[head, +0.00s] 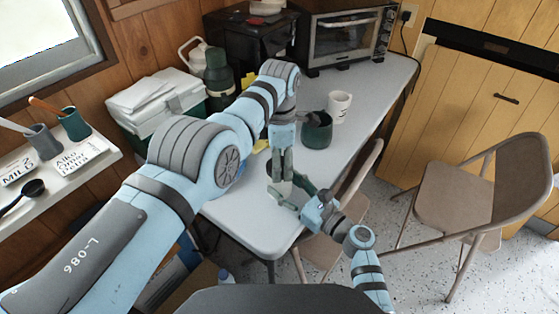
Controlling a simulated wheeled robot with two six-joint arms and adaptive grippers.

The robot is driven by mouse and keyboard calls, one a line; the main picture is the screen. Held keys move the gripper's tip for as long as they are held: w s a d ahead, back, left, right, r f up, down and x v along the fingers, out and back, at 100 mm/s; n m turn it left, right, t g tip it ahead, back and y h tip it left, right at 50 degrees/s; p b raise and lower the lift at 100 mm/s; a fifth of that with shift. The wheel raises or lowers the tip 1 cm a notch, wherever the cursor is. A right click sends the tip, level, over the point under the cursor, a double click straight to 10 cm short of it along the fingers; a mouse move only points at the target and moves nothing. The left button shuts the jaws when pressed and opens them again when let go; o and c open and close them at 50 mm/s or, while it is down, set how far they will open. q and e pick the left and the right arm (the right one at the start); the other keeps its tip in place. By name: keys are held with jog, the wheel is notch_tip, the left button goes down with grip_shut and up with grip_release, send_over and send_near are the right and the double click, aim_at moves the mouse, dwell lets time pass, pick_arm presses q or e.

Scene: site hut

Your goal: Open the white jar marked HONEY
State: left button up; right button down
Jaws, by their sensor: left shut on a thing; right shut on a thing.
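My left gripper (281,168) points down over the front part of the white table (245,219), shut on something. My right gripper (291,197) reaches in from the lower right, just below the left one, and is also shut. A small pale patch between the two sets of fingers looks like the white jar (284,187), held by both grippers, the left from above and the right lower down. The fingers hide most of it. No HONEY marking is readable, and I cannot tell whether the lid is on or loose.
A dark green pot (317,131) and a white mug (339,106) stand behind the grippers. A toaster oven (347,37), green flask (219,80) and cooler (191,98) line the back. A folding chair (468,200) stands right; a cluttered shelf (85,165) is left.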

pick_arm(q)
jog(key=shift+r, duration=0.25)
jog(key=shift+r, duration=0.85)
jog(key=shift+r, duration=0.1)
notch_tip(320, 180, up, 4)
jog(key=shift+f, duration=0.1)
pick_arm(e)
jog(key=c, duration=0.6)
grip_release()
jog(key=shift+c, duration=0.2)
